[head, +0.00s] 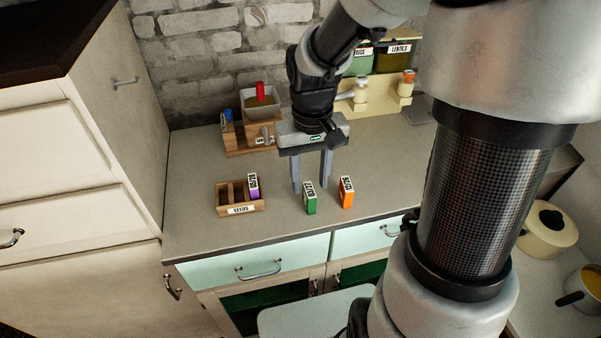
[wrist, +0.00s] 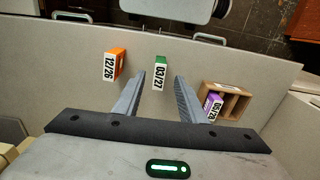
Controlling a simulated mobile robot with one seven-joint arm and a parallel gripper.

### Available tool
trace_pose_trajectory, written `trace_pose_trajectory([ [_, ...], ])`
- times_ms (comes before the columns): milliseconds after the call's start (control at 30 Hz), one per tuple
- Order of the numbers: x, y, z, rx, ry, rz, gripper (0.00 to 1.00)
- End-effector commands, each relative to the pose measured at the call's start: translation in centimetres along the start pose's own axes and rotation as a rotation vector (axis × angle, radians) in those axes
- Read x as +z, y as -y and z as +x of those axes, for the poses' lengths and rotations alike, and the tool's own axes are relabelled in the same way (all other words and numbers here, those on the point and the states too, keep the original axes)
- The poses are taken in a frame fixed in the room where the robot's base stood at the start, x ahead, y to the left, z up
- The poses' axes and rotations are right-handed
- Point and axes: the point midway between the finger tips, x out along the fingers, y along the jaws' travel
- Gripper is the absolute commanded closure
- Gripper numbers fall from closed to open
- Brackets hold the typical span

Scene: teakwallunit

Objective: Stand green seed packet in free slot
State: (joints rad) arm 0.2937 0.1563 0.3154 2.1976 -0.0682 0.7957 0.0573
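The green seed packet (head: 310,198) stands upright on the grey counter; in the wrist view the packet (wrist: 160,72) is labelled 03/27 and lies just beyond the fingertips, between their lines. My gripper (head: 311,187) is open and empty, fingers pointing down, behind the green packet in the head view. It also shows in the wrist view (wrist: 168,82). The wooden seed box (head: 241,209), labelled SEEDS, sits to the left of the packet in the head view. A purple packet (head: 253,187) stands in its right part. The slots to its left look empty. The box also shows in the wrist view (wrist: 233,103).
An orange packet (head: 346,192) labelled 12/26 stands just right of the green one. The counter between box and green packet is clear.

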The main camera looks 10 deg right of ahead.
Motion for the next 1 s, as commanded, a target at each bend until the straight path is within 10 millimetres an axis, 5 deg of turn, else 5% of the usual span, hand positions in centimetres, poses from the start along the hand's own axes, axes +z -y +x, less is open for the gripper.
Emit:
trace_pose_trajectory([
  [200,-0.2,-0.1,3.1,-0.001,0.004,0.0,0.62],
  [467,-0.2,-0.1,3.4,-0.001,0.001,0.001,0.62],
  [700,-0.3,-0.1,3.4,-0.001,0.001,0.001,0.98],
  [1000,-0.3,-0.1,3.2,0.0,0.0,0.001,1.0],
])
